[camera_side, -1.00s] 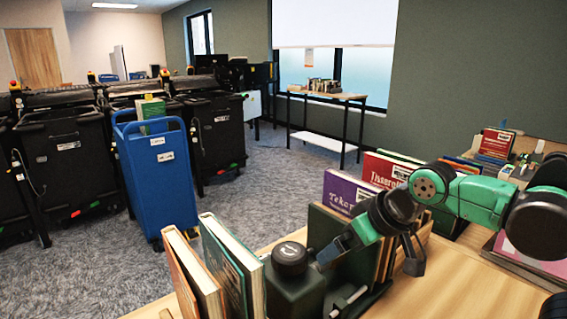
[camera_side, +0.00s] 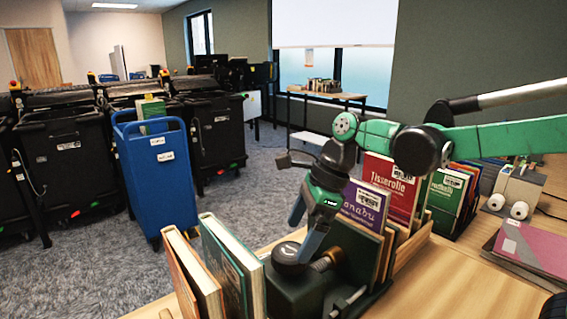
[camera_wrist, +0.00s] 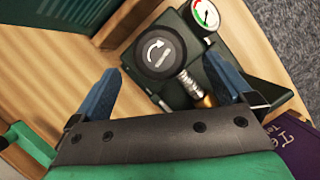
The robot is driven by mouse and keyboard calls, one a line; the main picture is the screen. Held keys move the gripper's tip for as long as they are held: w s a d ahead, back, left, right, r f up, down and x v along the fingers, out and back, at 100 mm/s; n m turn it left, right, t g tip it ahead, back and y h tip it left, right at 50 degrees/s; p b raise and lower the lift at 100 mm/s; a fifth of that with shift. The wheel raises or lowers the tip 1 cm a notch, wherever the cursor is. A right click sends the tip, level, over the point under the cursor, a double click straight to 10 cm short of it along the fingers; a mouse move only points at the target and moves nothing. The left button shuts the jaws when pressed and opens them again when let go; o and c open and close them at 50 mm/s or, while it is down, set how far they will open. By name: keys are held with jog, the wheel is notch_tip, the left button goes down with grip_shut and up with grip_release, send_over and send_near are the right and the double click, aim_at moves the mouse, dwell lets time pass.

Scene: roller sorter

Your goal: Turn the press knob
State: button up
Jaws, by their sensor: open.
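The press knob (camera_side: 289,255) is a round black cap on a dark green press body (camera_side: 295,293) at the table's front edge. In the wrist view the knob (camera_wrist: 160,50) shows a white curved arrow. A dial gauge (camera_wrist: 205,15) and a brass-ended fitting (camera_wrist: 195,88) sit beside it. My gripper (camera_side: 303,235) points down above the press, with a blue finger close to the knob. In the wrist view my gripper (camera_wrist: 163,64) is open, its blue fingers spread to either side of the knob in the picture. I cannot tell whether either finger touches it.
Upright books (camera_side: 222,262) stand left of the press. More books, including a purple one (camera_side: 362,205) and a red one (camera_side: 390,185), stand close behind and right. A blue cart (camera_side: 158,180) and black bins stand on the floor beyond. Bare table (camera_side: 440,285) lies at the right.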

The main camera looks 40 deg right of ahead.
aim_at(292, 250)
jog(key=shift+x, duration=1.95)
jog(key=c, duration=1.2)
